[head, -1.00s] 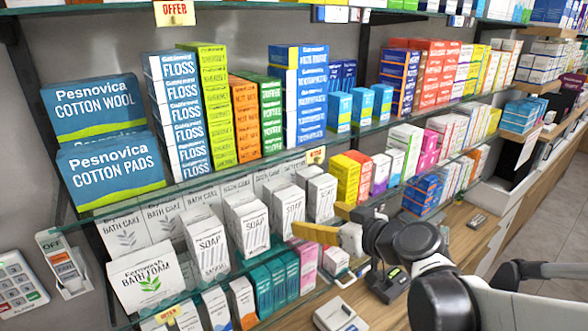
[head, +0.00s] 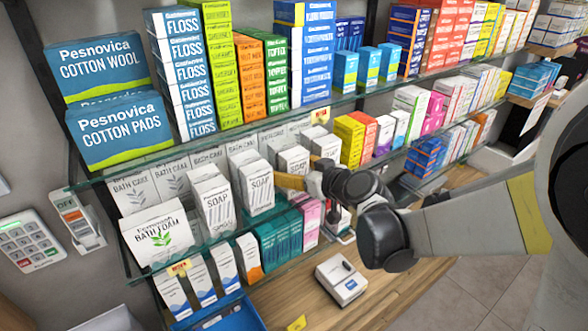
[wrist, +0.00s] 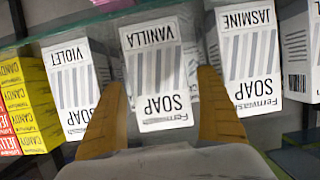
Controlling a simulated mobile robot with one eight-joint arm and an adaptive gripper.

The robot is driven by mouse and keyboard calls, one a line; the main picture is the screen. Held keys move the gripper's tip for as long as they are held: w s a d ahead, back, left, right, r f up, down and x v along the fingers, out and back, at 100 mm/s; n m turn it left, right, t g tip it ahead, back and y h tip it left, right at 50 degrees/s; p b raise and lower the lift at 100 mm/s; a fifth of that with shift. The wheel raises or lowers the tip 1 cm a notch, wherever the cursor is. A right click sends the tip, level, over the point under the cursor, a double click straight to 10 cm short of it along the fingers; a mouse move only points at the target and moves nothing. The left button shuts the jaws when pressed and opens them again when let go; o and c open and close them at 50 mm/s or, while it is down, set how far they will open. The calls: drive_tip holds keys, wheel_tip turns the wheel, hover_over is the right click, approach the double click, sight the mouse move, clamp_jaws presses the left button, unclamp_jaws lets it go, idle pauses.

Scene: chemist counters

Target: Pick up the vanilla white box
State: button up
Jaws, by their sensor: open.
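The vanilla white box (wrist: 160,75) stands on the shelf with its label upside down in the wrist view. It is centred between the two yellow fingers of my gripper (wrist: 162,98), which is open with a finger at either side. I cannot tell whether the fingers touch it. In the head view my gripper (head: 288,181) is at the front of the row of white soap boxes, and the vanilla box (head: 292,159) is partly behind it. The white violet box (wrist: 74,90) and jasmine box (wrist: 247,60) flank it closely.
Yellow candy boxes (wrist: 28,98) stand beyond the violet box. A glass shelf (head: 250,119) with stacked floss and cotton boxes lies above the soap row. Below is a wooden counter (head: 390,290) with a white device (head: 342,282).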

drive_tip(key=shift+s, duration=0.1)
drive_tip(key=c, duration=1.3)
